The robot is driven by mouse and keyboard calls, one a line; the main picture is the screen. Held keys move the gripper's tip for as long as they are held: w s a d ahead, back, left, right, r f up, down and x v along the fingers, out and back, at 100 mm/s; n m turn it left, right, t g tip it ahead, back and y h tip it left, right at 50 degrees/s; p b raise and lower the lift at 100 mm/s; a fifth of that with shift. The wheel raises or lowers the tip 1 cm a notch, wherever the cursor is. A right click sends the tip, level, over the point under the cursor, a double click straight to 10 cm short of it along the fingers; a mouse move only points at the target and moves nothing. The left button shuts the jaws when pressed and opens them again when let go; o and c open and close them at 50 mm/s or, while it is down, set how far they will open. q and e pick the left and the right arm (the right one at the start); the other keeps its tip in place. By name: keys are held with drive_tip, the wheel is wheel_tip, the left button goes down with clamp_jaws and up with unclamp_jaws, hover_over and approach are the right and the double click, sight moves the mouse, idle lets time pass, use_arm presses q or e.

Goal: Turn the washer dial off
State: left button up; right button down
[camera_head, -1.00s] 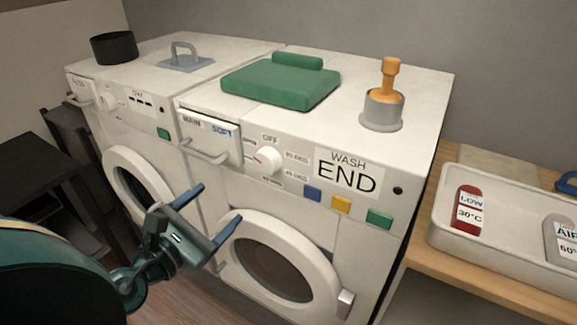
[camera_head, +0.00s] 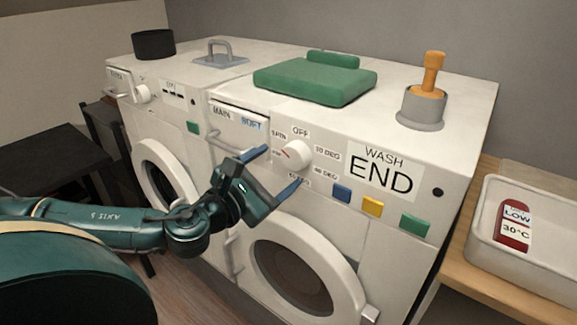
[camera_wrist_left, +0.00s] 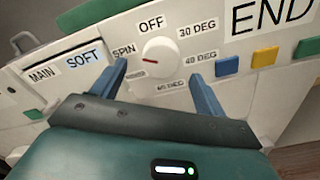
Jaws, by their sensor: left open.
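The washer (camera_head: 355,235) is the right-hand white machine, with a "WASH END" label (camera_head: 385,172) on its front. Its round white dial (camera_head: 297,155) is ringed by OFF at the top, 30 DEG, 40 DEG, 60 DEG and SPIN. In the left wrist view the dial (camera_wrist_left: 160,57) has a red mark pointing left, toward the SPIN side and not at OFF. My left gripper (camera_head: 279,170) is open, its blue fingers just below and in front of the dial. In the wrist view the fingers (camera_wrist_left: 158,88) spread either side below the dial, with nothing between them. My right gripper is not seen.
Blue (camera_head: 341,192), yellow (camera_head: 372,207) and green (camera_head: 414,225) buttons sit right of the dial. The detergent drawer (camera_head: 238,128) is close on its left. The round door (camera_head: 300,275) lies below. A tray (camera_head: 540,262) stands on the wooden bench at right.

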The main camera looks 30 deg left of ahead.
sight(292, 157)
use_arm(q)
drive_tip(key=w, duration=0.3)
drive_tip(key=shift+w+d+r+p, duration=0.2)
drive_tip(key=shift+p, duration=0.15)
drive_tip(key=shift+w+d+f, duration=0.1)
drive_tip(key=shift+w+f, duration=0.05)
drive_tip(key=shift+w, duration=0.35)
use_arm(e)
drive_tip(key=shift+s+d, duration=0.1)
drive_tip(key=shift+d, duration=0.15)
use_arm(q)
drive_tip(key=c, duration=1)
drive_tip(key=shift+o, duration=0.2)
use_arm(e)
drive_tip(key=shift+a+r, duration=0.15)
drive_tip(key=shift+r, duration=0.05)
